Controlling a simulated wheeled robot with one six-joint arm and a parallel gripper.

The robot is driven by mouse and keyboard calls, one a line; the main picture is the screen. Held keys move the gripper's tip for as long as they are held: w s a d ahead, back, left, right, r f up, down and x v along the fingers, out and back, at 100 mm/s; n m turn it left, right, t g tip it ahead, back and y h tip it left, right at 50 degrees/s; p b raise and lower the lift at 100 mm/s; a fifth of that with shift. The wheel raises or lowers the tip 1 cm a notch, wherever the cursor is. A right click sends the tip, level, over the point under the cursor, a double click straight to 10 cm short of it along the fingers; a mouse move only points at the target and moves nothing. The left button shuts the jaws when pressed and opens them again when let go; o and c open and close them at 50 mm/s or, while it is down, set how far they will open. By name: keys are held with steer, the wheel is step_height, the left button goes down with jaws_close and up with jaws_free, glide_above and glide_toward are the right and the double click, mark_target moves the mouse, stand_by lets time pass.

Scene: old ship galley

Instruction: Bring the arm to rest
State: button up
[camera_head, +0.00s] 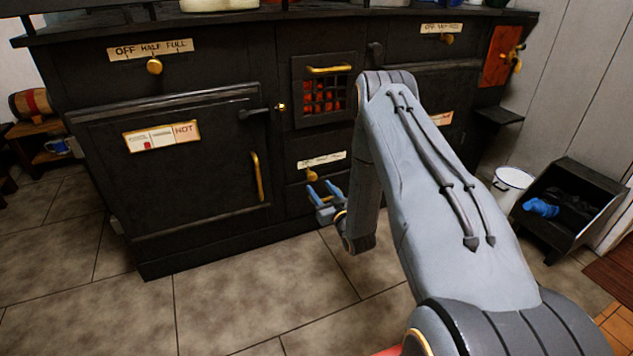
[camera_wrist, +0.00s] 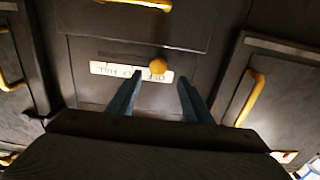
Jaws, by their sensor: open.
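My gripper (camera_head: 325,194) is open and empty in the head view, low in front of the middle of the black stove (camera_head: 90,60). Its two blue-grey fingers also show apart in the wrist view (camera_wrist: 162,95). Beyond them in the wrist view is a small brass knob (camera_wrist: 157,66) on a pale label plate. The same knob shows just above the gripper in the head view (camera_head: 312,174). I cannot tell whether the fingers touch anything. My arm is extended and bent down at the elbow, and hides part of the stove's right side.
The large left oven door (camera_head: 190,190) is shut, with a brass handle. A barred grate (camera_head: 325,95) glows red above the gripper. At right stand a white bucket (camera_head: 512,185) and a dark coal bin (camera_head: 580,205) with a blue item. The tiled floor at front left is clear.

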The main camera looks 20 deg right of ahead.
steer(key=shift+s, duration=1)
